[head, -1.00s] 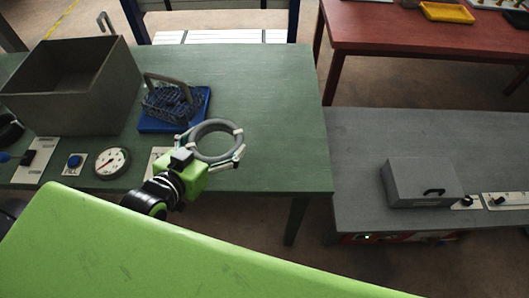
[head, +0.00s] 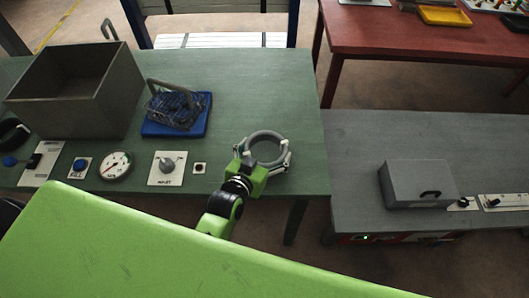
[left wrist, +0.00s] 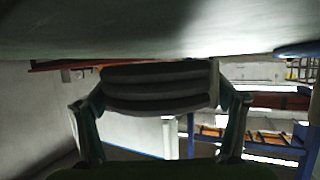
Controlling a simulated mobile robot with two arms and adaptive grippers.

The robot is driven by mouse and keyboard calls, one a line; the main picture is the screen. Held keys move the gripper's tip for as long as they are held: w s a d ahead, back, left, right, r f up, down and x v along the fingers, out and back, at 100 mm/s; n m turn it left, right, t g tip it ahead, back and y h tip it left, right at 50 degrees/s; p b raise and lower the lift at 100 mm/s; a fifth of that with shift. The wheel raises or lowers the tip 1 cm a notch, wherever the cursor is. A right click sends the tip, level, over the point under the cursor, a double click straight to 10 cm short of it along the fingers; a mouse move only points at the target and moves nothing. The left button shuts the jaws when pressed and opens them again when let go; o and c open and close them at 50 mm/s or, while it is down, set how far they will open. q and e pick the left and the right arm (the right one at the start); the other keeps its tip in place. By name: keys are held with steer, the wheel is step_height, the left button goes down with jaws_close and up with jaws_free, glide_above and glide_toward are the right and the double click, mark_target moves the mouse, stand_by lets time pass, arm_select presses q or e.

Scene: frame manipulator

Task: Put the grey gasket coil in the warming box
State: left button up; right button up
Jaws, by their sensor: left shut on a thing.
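The grey gasket coil (head: 263,133) is a ring with a few pale bands. My left gripper (head: 264,155) is shut on it, with a finger on either side, over the front right part of the green table. In the left wrist view the coil (left wrist: 158,88) shows edge-on as stacked dark loops between the two fingers (left wrist: 160,120). The closed grey box (head: 420,183) with a dark handle, on the grey bench at right, looks like the warming box. Its inside is hidden. My right gripper is not in view.
On the green table (head: 270,85) stand an open grey tank (head: 112,105), a wire basket on a blue tray (head: 175,128), a gauge (head: 115,166) and a knob panel (head: 167,168). A gap separates this table from the grey bench (head: 350,150), whose left part is clear.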

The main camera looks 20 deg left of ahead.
arm_select(q)
steer(key=shift+f+p, duration=0.4)
steer(key=shift+f, duration=0.1)
steer(key=shift+s+a+f, duration=0.1)
steer(key=shift+a+f, duration=0.05)
steer(key=shift+f, duration=0.25)
steer(key=shift+f, duration=0.2)
steer(key=o, duration=1.1)
